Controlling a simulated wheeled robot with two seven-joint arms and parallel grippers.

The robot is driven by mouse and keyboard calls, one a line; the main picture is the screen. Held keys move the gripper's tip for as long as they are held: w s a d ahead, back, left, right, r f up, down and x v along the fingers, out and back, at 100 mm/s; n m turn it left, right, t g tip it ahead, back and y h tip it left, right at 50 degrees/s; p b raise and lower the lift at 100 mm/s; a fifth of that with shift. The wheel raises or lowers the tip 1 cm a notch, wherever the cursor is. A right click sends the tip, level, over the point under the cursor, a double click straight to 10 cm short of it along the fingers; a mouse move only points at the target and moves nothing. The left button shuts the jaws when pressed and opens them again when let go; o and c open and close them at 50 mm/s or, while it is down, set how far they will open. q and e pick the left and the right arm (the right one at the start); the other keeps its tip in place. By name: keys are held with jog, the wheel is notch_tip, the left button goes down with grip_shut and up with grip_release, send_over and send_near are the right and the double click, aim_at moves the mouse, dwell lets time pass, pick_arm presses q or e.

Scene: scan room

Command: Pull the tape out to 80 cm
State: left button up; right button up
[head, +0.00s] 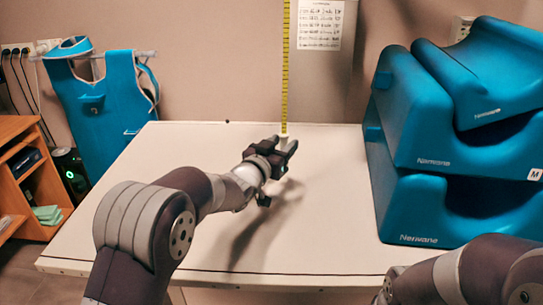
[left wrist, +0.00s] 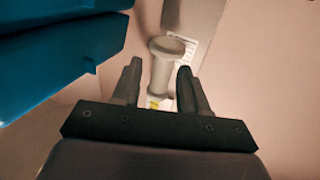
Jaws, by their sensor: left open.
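A yellow tape (head: 285,70) with dark markings runs straight down from the top edge of the head view, where its upper end is out of view. A pale grey handle (head: 283,138) is at its lower end. My left gripper (head: 286,149) is at the handle, above the table. In the left wrist view the spool-shaped grey handle (left wrist: 162,72) stands between the two spread fingers (left wrist: 160,80), with gaps at both sides. A small yellow patch (left wrist: 154,103) shows at its base. The right gripper is out of view; only part of my right arm shows.
A white table (head: 330,230) lies below, mostly clear. Blue foam blocks (head: 430,210) are stacked at its right side. A blue apron (head: 105,105) hangs behind at left. A wooden shelf (head: 25,165) stands at far left. A printed sheet (head: 320,25) is on the wall panel.

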pick_arm(q)
jog(key=v, duration=1.1)
jog(key=shift+s, duration=0.25)
